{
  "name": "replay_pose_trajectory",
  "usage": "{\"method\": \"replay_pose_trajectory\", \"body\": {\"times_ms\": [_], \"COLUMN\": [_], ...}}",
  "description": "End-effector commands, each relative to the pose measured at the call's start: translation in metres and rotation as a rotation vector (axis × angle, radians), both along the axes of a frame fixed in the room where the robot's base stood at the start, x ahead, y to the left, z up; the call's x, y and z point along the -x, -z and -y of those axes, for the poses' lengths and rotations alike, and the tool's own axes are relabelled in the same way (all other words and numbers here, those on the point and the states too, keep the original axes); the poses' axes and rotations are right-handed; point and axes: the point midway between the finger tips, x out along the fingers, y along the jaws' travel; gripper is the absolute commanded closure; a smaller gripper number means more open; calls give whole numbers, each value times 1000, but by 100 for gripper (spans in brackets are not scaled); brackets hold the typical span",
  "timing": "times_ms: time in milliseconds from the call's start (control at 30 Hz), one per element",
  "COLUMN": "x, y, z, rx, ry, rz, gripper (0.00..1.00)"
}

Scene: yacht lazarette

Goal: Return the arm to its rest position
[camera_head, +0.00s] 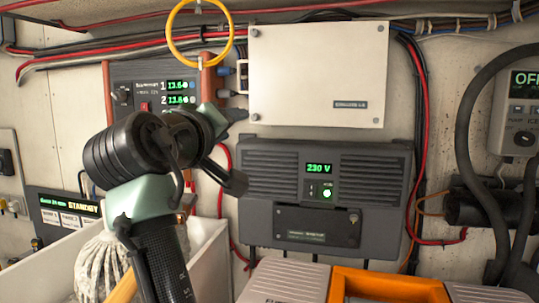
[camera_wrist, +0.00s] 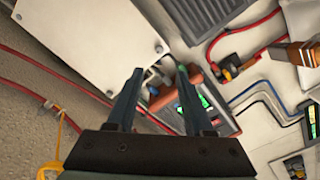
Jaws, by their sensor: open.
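My gripper (camera_wrist: 159,98) shows in the wrist view with its two dark fingers apart and nothing between them. Beyond the fingertips are the cream cover box and the battery monitor panel (camera_wrist: 217,117). In the head view my arm rises from the bottom left of centre and bends in front of the monitor panel (camera_head: 122,78). The wrist end lies near the lower left corner of the cream box (camera_head: 318,75). My arm hides part of the panel, and the fingers are hard to make out in the head view.
A dark inverter (camera_head: 260,180) reading 230 V is right of my arm. A yellow ring (camera_head: 170,40) hangs above. A white bin (camera_head: 205,255) with a mop head (camera_head: 100,262) stands below left. An orange and grey case (camera_head: 390,286) is at front. Cables (camera_head: 420,130) run along the wall.

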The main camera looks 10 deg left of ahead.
Motion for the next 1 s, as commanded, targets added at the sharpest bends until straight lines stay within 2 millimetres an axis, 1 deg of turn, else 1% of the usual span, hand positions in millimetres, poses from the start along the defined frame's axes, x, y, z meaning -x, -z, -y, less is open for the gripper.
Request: {"method": "replay_pose_trajectory", "body": {"times_ms": [67,167,267,367,400,467,500,567,600,700,800,833,1000], "x": [2,12,33,69,86,114,133,161,178,212,231,234,235], "y": [0,-2,-9,-21,-27,-34,-39,-45,-49,-56,-59,-60,-60], "z": [3,13,35,68,83,104,117,134,144,160,168,169,170], "rx": [-23,-105,-242,-395,-452,-526,-568,-618,-643,-688,-706,-709,-711], "ry": [-12,-53,-116,-179,-201,-233,-251,-278,-292,-323,-340,-342,-344], "rz": [15,72,178,317,376,463,519,596,641,727,774,781,784], "gripper": [48,48,48,48,48,48,48,48,48,48,48,48,48]}}
